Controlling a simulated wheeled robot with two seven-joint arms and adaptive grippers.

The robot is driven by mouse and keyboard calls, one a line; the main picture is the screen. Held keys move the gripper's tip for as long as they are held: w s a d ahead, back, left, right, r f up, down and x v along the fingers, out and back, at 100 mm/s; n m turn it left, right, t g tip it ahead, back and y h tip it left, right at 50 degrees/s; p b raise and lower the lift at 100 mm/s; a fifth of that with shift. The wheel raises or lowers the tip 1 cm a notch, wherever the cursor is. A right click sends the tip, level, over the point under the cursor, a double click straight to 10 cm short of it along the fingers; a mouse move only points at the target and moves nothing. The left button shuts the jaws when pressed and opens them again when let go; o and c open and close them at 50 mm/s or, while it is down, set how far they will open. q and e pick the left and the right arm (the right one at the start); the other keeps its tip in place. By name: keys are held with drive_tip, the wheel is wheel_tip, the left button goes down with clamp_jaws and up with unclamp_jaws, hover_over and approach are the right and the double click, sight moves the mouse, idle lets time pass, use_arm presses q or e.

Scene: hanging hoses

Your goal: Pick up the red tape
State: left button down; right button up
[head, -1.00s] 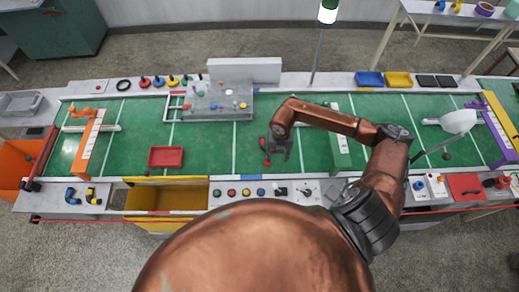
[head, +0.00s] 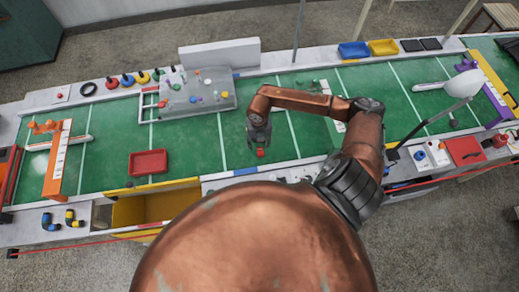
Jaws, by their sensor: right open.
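A small red object (head: 260,153), which looks like the red tape, lies on the green board (head: 205,150) near its middle. My right gripper (head: 259,143) is open and points down just above and behind it, its fingertips close to the red object. I cannot tell whether the fingers touch it or straddle it. My left gripper is out of view.
A red tray (head: 149,162) and an open yellow bin (head: 150,208) are to the left. A grey block with colored knobs (head: 197,95) stands behind left. A white lamp (head: 465,84) stands at the right. Green board around the gripper is mostly clear.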

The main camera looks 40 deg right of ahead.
sight(260, 150)
drive_tip(key=f, duration=0.5)
drive_tip(key=shift+s+d+f+p, duration=0.1)
drive_tip(key=shift+d+f+p, duration=0.05)
drive_tip(key=shift+d+p, duration=0.15)
drive_tip(key=c, duration=0.9)
